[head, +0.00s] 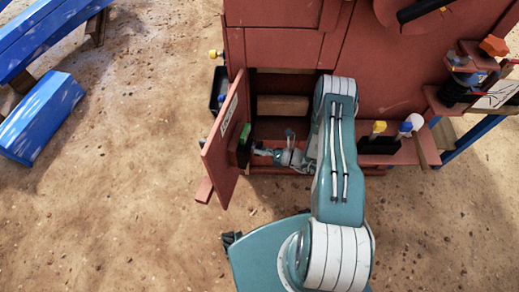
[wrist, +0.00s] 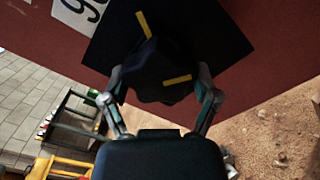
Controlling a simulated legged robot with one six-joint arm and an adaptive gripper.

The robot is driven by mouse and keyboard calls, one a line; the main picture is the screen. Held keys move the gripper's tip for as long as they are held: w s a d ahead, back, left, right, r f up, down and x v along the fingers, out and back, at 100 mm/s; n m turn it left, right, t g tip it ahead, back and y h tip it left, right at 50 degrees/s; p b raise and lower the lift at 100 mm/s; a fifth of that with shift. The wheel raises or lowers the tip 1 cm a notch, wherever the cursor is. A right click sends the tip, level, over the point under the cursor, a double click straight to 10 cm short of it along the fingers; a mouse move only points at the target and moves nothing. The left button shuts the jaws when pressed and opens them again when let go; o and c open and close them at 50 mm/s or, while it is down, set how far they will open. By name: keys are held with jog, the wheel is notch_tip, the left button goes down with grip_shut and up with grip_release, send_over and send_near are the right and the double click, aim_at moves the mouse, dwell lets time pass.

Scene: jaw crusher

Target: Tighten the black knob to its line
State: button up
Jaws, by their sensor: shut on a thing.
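The black knob (wrist: 158,62) sits on a dark square plate (wrist: 205,35) on the red door's face. A yellow line (wrist: 145,25) is on the plate above the knob. Another yellow mark (wrist: 178,80) is on the knob's lower right part. The two yellow marks are not in line. My gripper (wrist: 160,84) is shut on the knob, one finger on each side. In the head view my gripper (head: 261,150) reaches left to the inner side of the open red door (head: 219,145); the knob is too small and dark to make out there.
The red machine body (head: 390,60) stands behind my arm, with an opening beside the door. A ledge with a black holder (head: 378,145) and coloured handles is on the right. Blue beams (head: 40,115) lie at the left. Sandy ground (head: 110,200) is clear in front.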

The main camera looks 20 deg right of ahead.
jog(key=shift+w+d, duration=0.15)
jog(key=shift+w, duration=0.05)
jog(key=o, duration=1)
jog(key=shift+c, duration=0.2)
jog(key=shift+s, duration=0.1)
jog(key=v, duration=1.2)
jog(key=shift+f, duration=0.2)
